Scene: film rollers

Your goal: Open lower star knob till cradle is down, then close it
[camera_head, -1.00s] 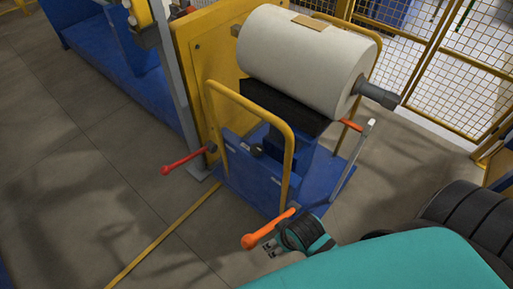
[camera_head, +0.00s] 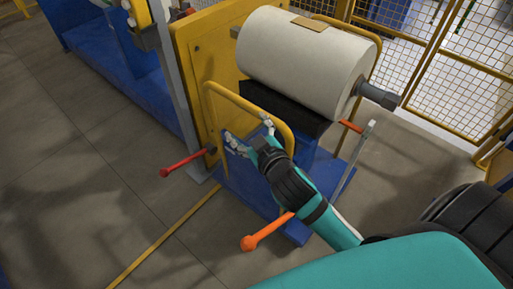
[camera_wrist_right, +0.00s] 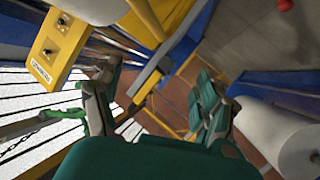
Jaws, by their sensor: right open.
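The black cradle (camera_head: 285,106) stands on the blue cart (camera_head: 290,227) with a large white film roll (camera_head: 300,55) resting just above it. My right gripper (camera_head: 248,131) is open and empty at the cart's yellow hoop handle, in front of the blue column below the cradle. In the right wrist view its two fingers (camera_wrist_right: 157,78) are spread apart. I cannot make out the lower star knob; the gripper and forearm cover the area under the cradle. My left gripper is out of view.
The yellow hoop handle (camera_head: 236,88) stands close around my gripper. A red lever (camera_head: 184,162) and an orange lever (camera_head: 267,231) stick out from the machine and cart. A wire fence (camera_head: 455,75) stands at the right. The floor at the left is clear.

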